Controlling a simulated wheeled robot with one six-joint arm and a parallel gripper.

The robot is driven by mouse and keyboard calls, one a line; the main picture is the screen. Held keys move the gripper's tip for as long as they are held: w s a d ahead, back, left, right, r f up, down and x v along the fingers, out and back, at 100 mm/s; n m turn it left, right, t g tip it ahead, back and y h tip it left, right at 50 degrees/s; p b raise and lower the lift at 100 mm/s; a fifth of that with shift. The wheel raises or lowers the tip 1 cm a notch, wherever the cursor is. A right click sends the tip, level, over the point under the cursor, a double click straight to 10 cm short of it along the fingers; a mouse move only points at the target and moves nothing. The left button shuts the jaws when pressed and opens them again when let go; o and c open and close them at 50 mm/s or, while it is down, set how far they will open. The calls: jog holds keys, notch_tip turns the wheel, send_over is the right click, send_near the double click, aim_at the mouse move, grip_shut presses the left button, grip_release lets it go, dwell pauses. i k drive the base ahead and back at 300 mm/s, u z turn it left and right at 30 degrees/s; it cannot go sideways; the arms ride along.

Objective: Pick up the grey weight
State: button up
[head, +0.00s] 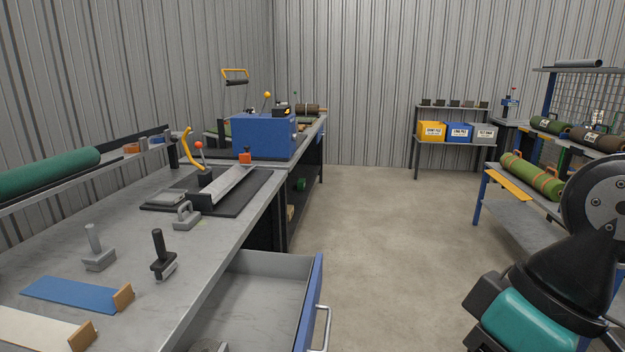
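A grey block with a loop handle (187,221), which looks like the grey weight, stands upright on the grey workbench (125,205). It is near the bench's right edge, in front of a dark mat (228,202). A second grey block with an upright grey handle (98,260) stands nearer, to its left. Part of a small grey thing (219,347) shows inside the open drawer (262,290), cut off by the bottom edge. My arm shows at the lower right, well apart from the bench. My gripper is not in view.
The open drawer sticks out from the bench front. A blue machine (263,137) stands behind. The floor (385,235) between bench and right racks is clear.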

aim_at(185, 221)
jog(key=u, duration=1.4)
jog(key=k, duration=0.8)
jog(key=z, duration=1.5)
jog(key=i, duration=2.5)
jog(key=z, duration=0.05)
